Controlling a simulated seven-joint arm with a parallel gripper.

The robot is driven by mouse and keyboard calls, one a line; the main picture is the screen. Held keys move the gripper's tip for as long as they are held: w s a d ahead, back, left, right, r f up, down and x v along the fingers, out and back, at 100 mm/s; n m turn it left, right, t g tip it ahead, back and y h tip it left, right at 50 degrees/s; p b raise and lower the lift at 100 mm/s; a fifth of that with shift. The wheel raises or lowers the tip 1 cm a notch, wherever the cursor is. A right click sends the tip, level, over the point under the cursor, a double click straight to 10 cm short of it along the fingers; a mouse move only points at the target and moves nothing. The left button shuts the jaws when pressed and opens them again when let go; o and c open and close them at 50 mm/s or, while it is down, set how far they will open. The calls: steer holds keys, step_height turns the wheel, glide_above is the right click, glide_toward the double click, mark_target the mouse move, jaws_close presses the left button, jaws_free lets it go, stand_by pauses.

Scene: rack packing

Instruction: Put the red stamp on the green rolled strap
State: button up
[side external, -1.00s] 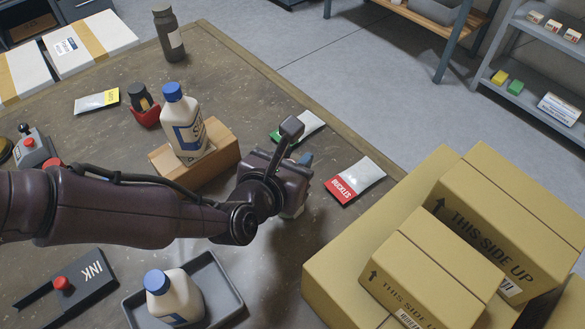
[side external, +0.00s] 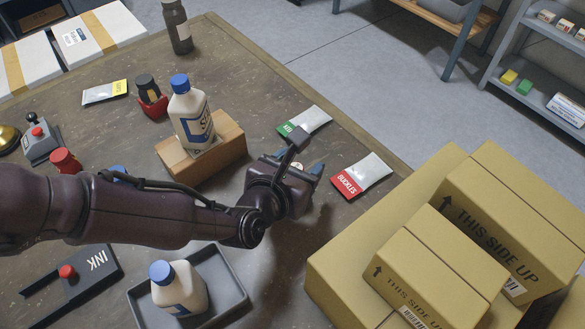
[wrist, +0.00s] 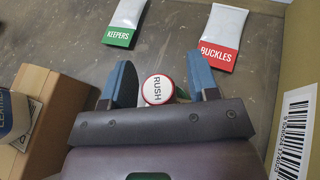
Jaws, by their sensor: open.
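A round white top marked RUSH with a red rim (wrist: 157,89) looks like the red stamp seen from above. My gripper (wrist: 150,85) is open, with a blue finger on each side of it. The stamp's body below its top is hidden by the gripper. In the side view my gripper (side external: 299,162) is low over the table, between the green-labelled pouch and the cardboard boxes.
The KEEPERS pouch (wrist: 125,22) and BUCKLES pouch (wrist: 222,36) lie beyond my fingers. A bottle (side external: 190,112) stands on a brown block (side external: 222,150) to the left. Large cartons (side external: 440,235) stand at right. A grey tray (side external: 228,285) holds another bottle.

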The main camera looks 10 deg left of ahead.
steer(key=v, duration=1.2)
steer(key=w+a+r+n+t+y, duration=0.1)
steer(key=w+a+r+n+y, duration=0.5)
steer(key=a+r, duration=0.3)
steer(key=a+r+n+g+y, duration=0.1)
steer(key=a+r+n+y, duration=0.1)
steer(key=a+r+n, duration=0.3)
steer(key=a+r+n+g+y, duration=0.15)
steer(key=a+n, duration=0.25)
steer(key=a, duration=0.4)
steer(key=a+r+n+g+y, duration=0.1)
steer(key=a+r+n, duration=0.3)
steer(key=a, duration=0.2)
steer(key=s+a+r+n+g, duration=0.4)
steer(key=s+a+n+g, duration=0.1)
steer(key=s+a+n, duration=0.6)
steer(key=s+a+r+n+h, duration=0.1)
steer(key=s+n+h, duration=0.4)
steer(key=s+n, duration=0.5)
steer(key=shift+a+r, duration=0.2)
steer(key=shift+a, duration=0.15)
